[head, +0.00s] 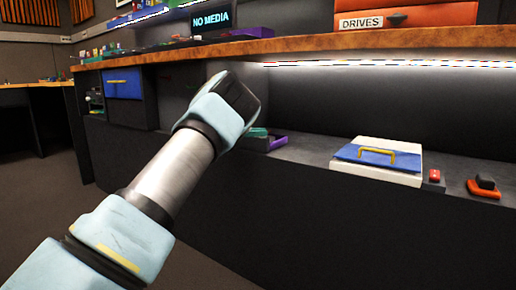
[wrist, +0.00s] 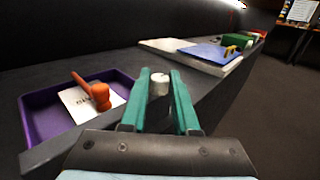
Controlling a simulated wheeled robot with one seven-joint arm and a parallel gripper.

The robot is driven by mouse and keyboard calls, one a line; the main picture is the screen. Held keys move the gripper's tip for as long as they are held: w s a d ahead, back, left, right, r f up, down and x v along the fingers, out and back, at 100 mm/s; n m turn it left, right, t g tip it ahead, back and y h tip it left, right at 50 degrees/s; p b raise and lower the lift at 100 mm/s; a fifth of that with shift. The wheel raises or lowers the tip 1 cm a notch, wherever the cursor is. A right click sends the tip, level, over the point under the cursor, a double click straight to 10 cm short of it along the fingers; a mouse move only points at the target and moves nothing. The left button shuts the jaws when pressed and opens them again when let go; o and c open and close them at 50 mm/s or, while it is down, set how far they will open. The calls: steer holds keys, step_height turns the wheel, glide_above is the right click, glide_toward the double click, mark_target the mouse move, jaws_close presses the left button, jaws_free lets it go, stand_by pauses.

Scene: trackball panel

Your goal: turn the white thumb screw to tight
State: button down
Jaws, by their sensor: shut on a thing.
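The white thumb screw (wrist: 159,86) shows in the wrist view as a small white cylinder with a dark mark on top. It stands between the two teal fingers of my gripper (wrist: 160,76), which is shut on it. Whether the screw is loose or tight cannot be read from the picture. In the head view the thumb screw is hidden behind my wrist; only a bit of my gripper's teal fingers (head: 258,132) shows there.
A purple tray (wrist: 35,112) with an orange handled piece (wrist: 99,95) and a printed card lies left of my gripper.

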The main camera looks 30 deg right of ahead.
steer(key=shift+w+d+m+g+y+b, duration=0.1)
steer(key=shift+m+g+y+b, duration=0.5)
steer(key=shift+m+g+b, duration=0.6)
steer(key=shift+g, duration=0.4)
steer(key=c, duration=0.7)
jaws_free()
steer(key=shift+o, duration=0.2)
steer(key=p+v, duration=0.2)
steer(key=v, duration=0.8)
steer(key=shift+w+a, duration=0.2)
steer(key=shift+a, duration=0.1)
steer(key=shift+r, duration=0.1)
